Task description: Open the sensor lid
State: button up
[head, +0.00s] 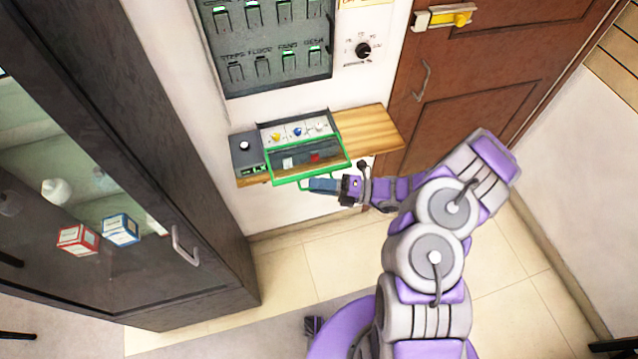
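The sensor lid (348,152) is a clear panel with a green frame, on a box on the wooden shelf. A small green handle (302,185) sticks out at its front edge. A red item and a pale item show through the panel. I cannot tell if the lid is fully down or slightly raised. My gripper (310,185) reaches in from the right, with its fingertips at the handle, touching it or very close. The fingers look like one blue-grey block, so whether they are shut on the handle is unclear.
The wooden shelf (370,130) is bare on the right. A dark glass cabinet (215,225) stands left, a brown door (480,70) right.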

jog(key=shift+o, duration=0.5)
jog(key=shift+s+r, duration=0.1)
jog(key=shift+r, duration=0.05)
jog(key=s+d+f+p, duration=0.1)
jog(key=d, duration=1.6)
jog(key=shift+s+d+f+p, duration=0.15)
jog(key=shift+s+p, duration=0.25)
